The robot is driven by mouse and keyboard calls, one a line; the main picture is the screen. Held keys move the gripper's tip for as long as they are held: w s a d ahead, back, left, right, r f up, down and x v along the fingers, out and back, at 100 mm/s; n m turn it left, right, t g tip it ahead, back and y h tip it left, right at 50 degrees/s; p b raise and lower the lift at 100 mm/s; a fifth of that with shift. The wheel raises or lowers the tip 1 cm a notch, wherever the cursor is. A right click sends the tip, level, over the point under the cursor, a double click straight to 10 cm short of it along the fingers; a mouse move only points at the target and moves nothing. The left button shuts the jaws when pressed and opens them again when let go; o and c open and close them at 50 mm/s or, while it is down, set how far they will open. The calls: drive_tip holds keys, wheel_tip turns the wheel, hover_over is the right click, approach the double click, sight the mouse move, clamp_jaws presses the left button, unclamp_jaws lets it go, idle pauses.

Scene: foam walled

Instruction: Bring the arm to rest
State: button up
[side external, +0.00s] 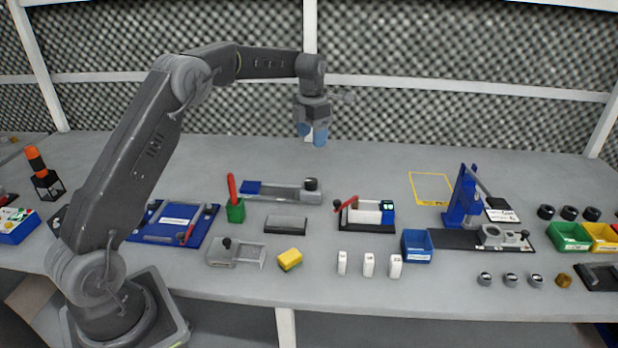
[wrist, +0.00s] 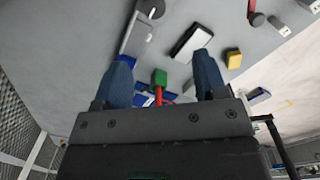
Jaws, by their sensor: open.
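My gripper (side external: 312,136) is raised high above the back of the grey table (side external: 370,155) in the side external view, pointing down. Its two blue fingers are apart with nothing between them, and it touches nothing. In the wrist view my gripper (wrist: 160,82) also shows open, with a green block-like holder (wrist: 159,77) and its red handle visible on the table far beyond the fingers. My arm is bent at the elbow and stretches over the table from the left.
A blue tray (side external: 152,234), yellow block (side external: 290,259), several white pieces (side external: 368,265), blue bin (side external: 417,246) and blue press (side external: 462,200) stand along the table. Green (side external: 569,237) and yellow bins are at the right. The back strip under my gripper is clear; a foam wall (side external: 420,50) rises behind.

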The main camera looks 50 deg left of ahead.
drive_tip(key=s+d+r+m+t, duration=0.3)
drive_tip(key=s+d+r+m, duration=0.9)
drive_tip(key=s+m, duration=0.4)
drive_tip(key=s+d+f+m+t, duration=0.1)
drive_tip(key=s+d+f+m, duration=0.1)
drive_tip(key=s+m, duration=0.7)
drive_tip(key=s+d+f+m+t, duration=0.1)
drive_tip(key=s+d+m, duration=0.3)
drive_tip(key=s+m, duration=0.5)
drive_tip(key=shift+s+d+f+m, duration=0.25)
drive_tip(key=shift+f+m, duration=0.15)
drive_tip(key=shift+f, duration=0.1)
